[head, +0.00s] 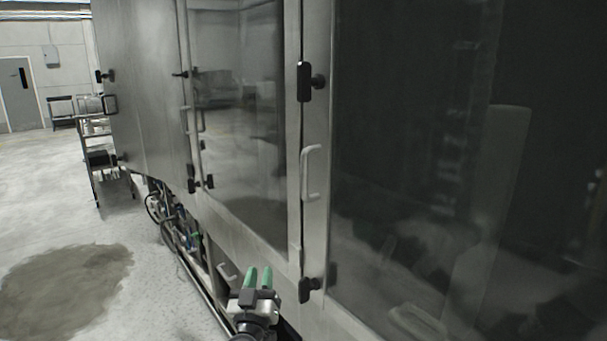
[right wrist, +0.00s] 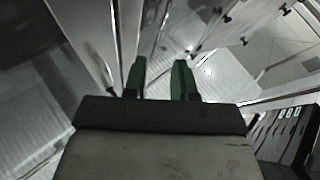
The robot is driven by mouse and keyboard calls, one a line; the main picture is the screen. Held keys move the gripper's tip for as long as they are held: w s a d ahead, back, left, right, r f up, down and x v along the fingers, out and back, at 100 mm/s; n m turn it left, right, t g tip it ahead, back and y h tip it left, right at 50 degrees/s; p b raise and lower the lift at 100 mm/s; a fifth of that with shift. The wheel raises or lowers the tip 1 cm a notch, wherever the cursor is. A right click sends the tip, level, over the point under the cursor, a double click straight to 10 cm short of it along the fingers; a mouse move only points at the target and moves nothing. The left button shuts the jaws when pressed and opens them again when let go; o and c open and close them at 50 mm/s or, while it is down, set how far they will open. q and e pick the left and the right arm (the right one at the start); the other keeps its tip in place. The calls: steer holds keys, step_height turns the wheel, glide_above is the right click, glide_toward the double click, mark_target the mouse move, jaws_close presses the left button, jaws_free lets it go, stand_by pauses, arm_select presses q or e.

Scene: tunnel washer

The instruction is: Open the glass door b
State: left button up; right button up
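A large dark glass door (head: 420,150) fills the right of the head view, and a second glass door (head: 240,110) is left of it. Both look shut; I cannot tell which is door b. A pale vertical handle (head: 311,172) sits on the metal frame at the large door's left edge. A black latch (head: 305,82) is above it and another (head: 308,288) below it. My right gripper (head: 258,278) has green fingers, apart and empty, below and left of the handle. Its fingers also show in the right wrist view (right wrist: 160,78). My left gripper is out of view.
The washer's metal panels (head: 140,90) run away to the left. Pipes and hoses (head: 175,225) show under them. A cart (head: 98,155) stands farther back. The floor at left is open, with a dark patch (head: 65,285).

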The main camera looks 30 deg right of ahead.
steer(key=s+d+r+m+g+h, duration=0.2)
steer(key=r+m+g, duration=0.1)
steer(key=r, duration=0.4)
steer(key=s+d+r+m+g+h, duration=0.1)
steer(key=r+m+g, duration=0.2)
steer(key=r, duration=0.4)
steer(key=n+y, duration=0.1)
steer(key=y, duration=0.2)
glide_toward(304, 177)
steer(key=shift+n+g, duration=0.3)
steer(key=p+x, duration=0.1)
steer(key=x, duration=0.3)
steer(key=p+x, duration=0.1)
steer(key=x, duration=0.4)
steer(key=shift+w+d+r+p, duration=0.1)
steer(key=shift+w+r+p, duration=0.15)
steer(key=shift+p, duration=0.1)
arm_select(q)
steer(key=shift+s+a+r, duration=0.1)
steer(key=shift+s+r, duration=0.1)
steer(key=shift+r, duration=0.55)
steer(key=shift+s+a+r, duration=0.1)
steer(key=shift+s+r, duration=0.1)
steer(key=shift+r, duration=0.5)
arm_select(e)
steer(key=shift+w+d+f, duration=0.15)
steer(key=shift+w+d, duration=0.3)
steer(key=shift+d, duration=0.1)
steer(key=shift+c, duration=0.4)
jaws_close()
